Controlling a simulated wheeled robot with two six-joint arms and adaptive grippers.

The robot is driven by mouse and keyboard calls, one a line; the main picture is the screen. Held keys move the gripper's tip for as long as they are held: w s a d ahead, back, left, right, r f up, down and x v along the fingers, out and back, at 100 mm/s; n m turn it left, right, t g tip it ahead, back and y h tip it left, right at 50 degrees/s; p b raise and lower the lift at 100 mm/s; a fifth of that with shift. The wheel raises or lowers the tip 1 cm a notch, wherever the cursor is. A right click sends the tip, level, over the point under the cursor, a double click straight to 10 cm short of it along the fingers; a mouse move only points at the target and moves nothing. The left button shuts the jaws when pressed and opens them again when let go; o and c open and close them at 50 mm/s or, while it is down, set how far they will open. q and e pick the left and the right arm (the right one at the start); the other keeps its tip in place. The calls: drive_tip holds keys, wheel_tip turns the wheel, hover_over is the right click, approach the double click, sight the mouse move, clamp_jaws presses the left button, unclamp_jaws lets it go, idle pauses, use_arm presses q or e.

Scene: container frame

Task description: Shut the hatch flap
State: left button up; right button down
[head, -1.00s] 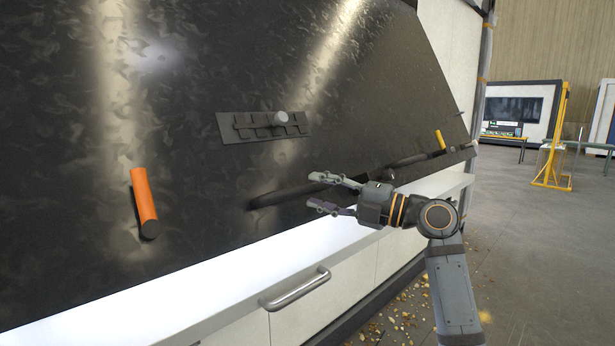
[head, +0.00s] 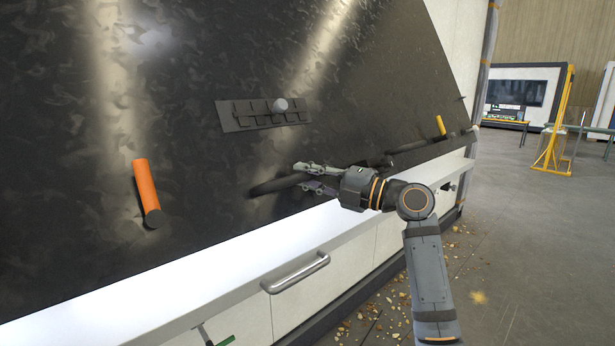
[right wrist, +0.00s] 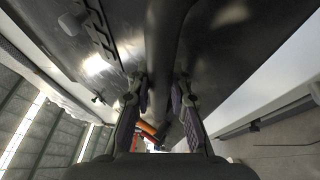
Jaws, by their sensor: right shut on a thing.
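The hatch flap (head: 200,90) is a large dark glossy panel, slanted, filling the left and middle of the head view. A long black bar handle (head: 275,186) runs near the flap's lower edge. My right gripper (head: 303,177) is shut on this bar, one finger above and one below. In the right wrist view, the gripper (right wrist: 164,95) has a finger on each side of the dark bar (right wrist: 163,60). My left gripper is not in view.
An orange cylinder (head: 146,190) and a grey latch plate (head: 262,113) sit on the flap. A small yellow grip (head: 440,126) is at its right. Below are the white ledge (head: 200,290) and a metal drawer handle (head: 297,273). Open floor (head: 540,230) lies to the right.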

drive_tip(key=shift+f, duration=0.1)
drive_tip(key=shift+w+f, duration=0.15)
drive_tip(key=w+a+f+b, duration=0.1)
drive_tip(key=b, duration=0.1)
drive_tip(key=w+a+f+b, duration=0.1)
drive_tip(key=w+b, duration=0.1)
drive_tip(key=shift+w+a+f, duration=0.1)
drive_tip(key=shift+w+a, duration=0.2)
drive_tip(key=w+a+f+b, duration=0.2)
drive_tip(key=w+a+f, duration=0.1)
drive_tip(key=w, duration=0.1)
drive_tip(key=shift+w+a, duration=0.2)
drive_tip(key=c, duration=1.2)
unclamp_jaws()
drive_tip(key=shift+f, duration=0.1)
drive_tip(key=shift+r, duration=0.25)
